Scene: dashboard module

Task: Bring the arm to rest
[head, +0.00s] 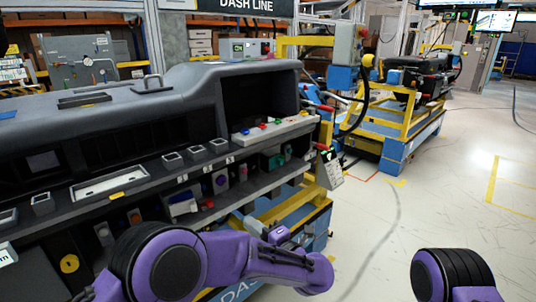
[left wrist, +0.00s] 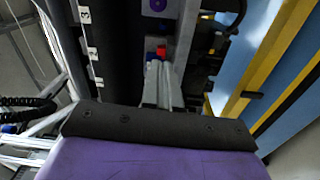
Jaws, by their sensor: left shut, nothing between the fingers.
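My left arm (head: 250,258) reaches in from the lower left in the head view, bent low in front of the dashboard module. The left gripper (head: 278,236) is near the module's right end, mostly hidden by its own arm. In the left wrist view its shut fingers (left wrist: 163,88) stick out past the black edge of the purple housing. Nothing is held between them. Only a purple and black part of my right arm (head: 452,276) shows at the lower right; the right gripper is out of view.
The grey dashboard module (head: 190,85) fills the left, with shelves of small switches and parts. It stands on a cart with a yellow rail (head: 290,203). Another yellow and blue cart (head: 408,130) stands behind. The pale floor (head: 440,190) on the right is clear.

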